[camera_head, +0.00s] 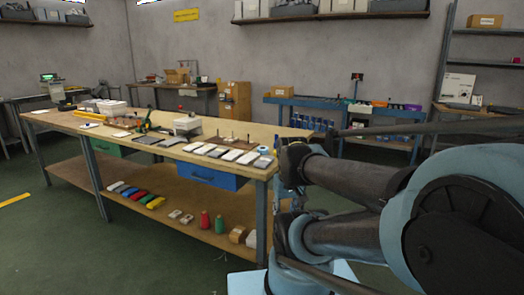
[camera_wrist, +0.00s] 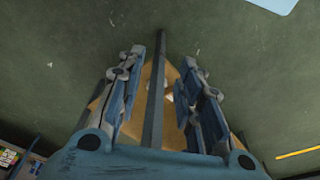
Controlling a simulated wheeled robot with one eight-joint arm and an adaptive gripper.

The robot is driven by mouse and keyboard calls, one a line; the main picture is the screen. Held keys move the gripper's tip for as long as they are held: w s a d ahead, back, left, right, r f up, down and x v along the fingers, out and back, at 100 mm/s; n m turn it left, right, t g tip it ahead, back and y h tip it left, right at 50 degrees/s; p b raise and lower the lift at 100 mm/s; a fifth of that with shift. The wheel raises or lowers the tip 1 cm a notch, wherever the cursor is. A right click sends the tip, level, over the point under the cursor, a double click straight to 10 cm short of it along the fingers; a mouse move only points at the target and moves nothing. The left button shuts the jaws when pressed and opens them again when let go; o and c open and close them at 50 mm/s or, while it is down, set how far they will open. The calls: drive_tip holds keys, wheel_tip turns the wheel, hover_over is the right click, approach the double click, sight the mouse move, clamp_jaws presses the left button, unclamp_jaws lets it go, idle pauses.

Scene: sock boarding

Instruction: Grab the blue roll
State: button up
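A small light-blue round item (camera_head: 263,162), which looks like the blue roll, sits on the near right corner of the workbench top (camera_head: 236,137). It is too small to make out clearly. My gripper (camera_wrist: 164,68) is open in the wrist view, its two blue-padded fingers apart with nothing held between them. In the head view my arm reaches in from the right and its end is beside the bench's right corner, close to the round item. The roll cannot be made out in the wrist view.
A grey bench leg (camera_wrist: 155,95) shows between my fingers, with the brown lower shelf (camera_wrist: 169,78) behind it. Several white and grey flat pieces (camera_head: 230,154) line the bench's front edge. Bottles (camera_head: 204,219) and boxes stand on the shelf below. Green floor is clear in front.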

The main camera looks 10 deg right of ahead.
drive_tip(key=shift+w+a, duration=0.1)
drive_tip(key=shift+w, duration=0.2)
drive_tip(key=shift+o, duration=1)
drive_tip(key=o, duration=0.3)
drive_tip(key=shift+s+a+r+m, duration=0.1)
drive_tip(key=shift+r+m, duration=0.2)
drive_tip(key=shift+r, duration=0.55)
drive_tip(key=shift+o, duration=0.2)
drive_tip(key=w+d+r+m+y, duration=0.1)
drive_tip(key=w+r+m, duration=0.8)
drive_tip(key=w, duration=0.4)
drive_tip(key=w+d+r+m+y, duration=0.1)
drive_tip(key=w+r+m, duration=0.85)
drive_tip(key=w, duration=0.35)
drive_tip(key=m+y, duration=0.1)
drive_tip(key=m, duration=0.6)
hover_over(263, 148)
drive_tip(key=s+d, duration=0.2)
drive_tip(key=shift+t, duration=0.3)
wheel_tip(263, 148, down, 8)
drive_tip(key=shift+w+r, duration=0.1)
drive_tip(key=shift+r, duration=0.05)
drive_tip(key=shift+x, duration=2.55)
